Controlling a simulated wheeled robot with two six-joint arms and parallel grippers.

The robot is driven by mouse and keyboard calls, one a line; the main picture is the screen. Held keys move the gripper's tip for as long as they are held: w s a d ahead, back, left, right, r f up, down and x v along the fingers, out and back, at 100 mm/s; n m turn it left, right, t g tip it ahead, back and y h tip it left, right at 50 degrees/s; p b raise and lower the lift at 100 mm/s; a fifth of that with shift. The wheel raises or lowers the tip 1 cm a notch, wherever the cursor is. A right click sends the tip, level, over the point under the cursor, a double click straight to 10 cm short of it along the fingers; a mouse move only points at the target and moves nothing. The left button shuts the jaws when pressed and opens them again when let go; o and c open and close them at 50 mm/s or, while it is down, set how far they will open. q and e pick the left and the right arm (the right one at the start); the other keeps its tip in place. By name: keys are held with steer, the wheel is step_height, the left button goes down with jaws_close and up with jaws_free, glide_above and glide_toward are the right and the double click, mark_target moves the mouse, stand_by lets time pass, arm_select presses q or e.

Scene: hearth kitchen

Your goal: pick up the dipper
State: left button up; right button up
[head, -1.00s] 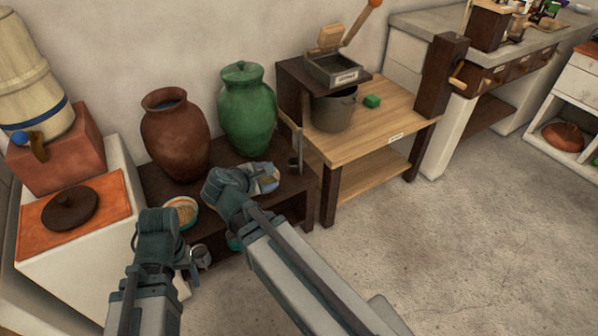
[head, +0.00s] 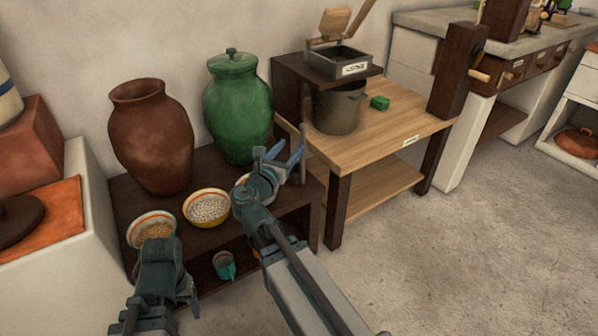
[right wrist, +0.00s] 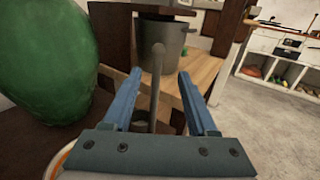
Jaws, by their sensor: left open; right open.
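The dipper (right wrist: 154,92) shows in the right wrist view as a thin grey upright handle with a hooked top. Its handle stands between the two blue fingers of my right gripper (right wrist: 160,74), which is open with a gap on each side. I cannot tell how far beyond the fingertips the handle is. In the head view my right gripper (head: 279,152) is at the right end of the dark low shelf, and its arm hides part of that area. My left gripper (head: 191,295) is low at the lower left, open, mostly hidden by its own wrist.
A green lidded jar (head: 237,110) stands close left of my right gripper. A brown jar (head: 150,140) and bowls, including one of pale grains (head: 207,207), share the dark shelf (head: 205,160). A wooden table (head: 385,125) with a grey pot (head: 338,108) stands right.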

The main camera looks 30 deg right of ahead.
mark_target(303, 132)
steer(key=x, duration=0.8)
steer(key=shift+w+d, duration=0.15)
steer(key=shift+f+x, duration=0.1)
steer(key=shift+x, duration=1.2)
steer(key=shift+f+x, duration=0.15)
steer(key=shift+x, duration=1.15)
steer(key=shift+w, duration=0.1)
jaws_close()
